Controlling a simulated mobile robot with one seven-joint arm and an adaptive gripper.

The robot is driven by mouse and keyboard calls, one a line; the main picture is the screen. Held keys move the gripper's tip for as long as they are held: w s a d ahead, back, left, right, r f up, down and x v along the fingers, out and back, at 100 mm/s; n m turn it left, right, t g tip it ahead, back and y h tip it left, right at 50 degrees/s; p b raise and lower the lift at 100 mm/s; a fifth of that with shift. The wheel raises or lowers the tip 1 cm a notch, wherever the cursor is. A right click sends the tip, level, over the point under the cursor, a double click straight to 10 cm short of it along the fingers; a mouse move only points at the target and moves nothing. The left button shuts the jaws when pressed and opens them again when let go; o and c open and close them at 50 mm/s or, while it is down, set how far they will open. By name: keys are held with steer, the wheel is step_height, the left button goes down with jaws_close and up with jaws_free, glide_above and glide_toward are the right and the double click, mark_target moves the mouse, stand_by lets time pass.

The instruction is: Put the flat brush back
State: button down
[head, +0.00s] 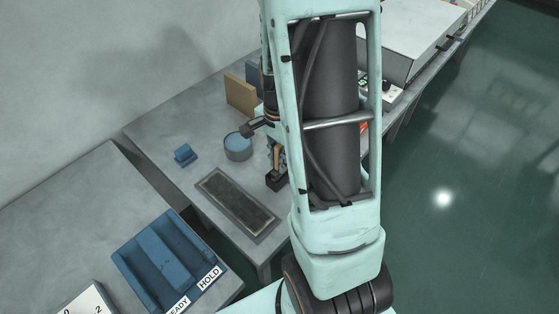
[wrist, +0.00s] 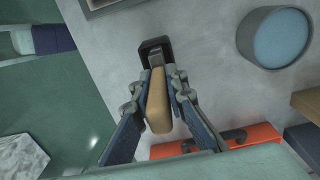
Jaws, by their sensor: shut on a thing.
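The flat brush (wrist: 157,104) has a tan wooden handle and a grey metal collar. My gripper (wrist: 156,88) is shut on its handle, one finger on each side. In the head view the brush (head: 277,160) hangs upright below my gripper, partly covered by my arm. A small black open-topped holder (wrist: 147,48) is at the brush's lower end; it also shows in the head view (head: 272,183). The brush's lower end is at the holder's opening. I cannot tell how deep it sits or whether it touches the bottom. The bristles are hidden.
A round pot of blue liquid (head: 238,148) stands left of the holder. A framed dark tray (head: 238,204) lies in front. A small blue block (head: 185,155) is farther left. Tan and blue boards (head: 240,93) stand behind. An orange piece (wrist: 218,142) lies close by.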

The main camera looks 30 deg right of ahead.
steer(key=shift+f, duration=0.2)
steer(key=c, duration=1.9)
jaws_free()
steer(key=shift+r, duration=0.1)
steer(key=shift+c, duration=0.2)
step_height(320, 180, up, 12)
steer(key=shift+r+p, duration=0.15)
steer(key=shift+p, duration=0.35)
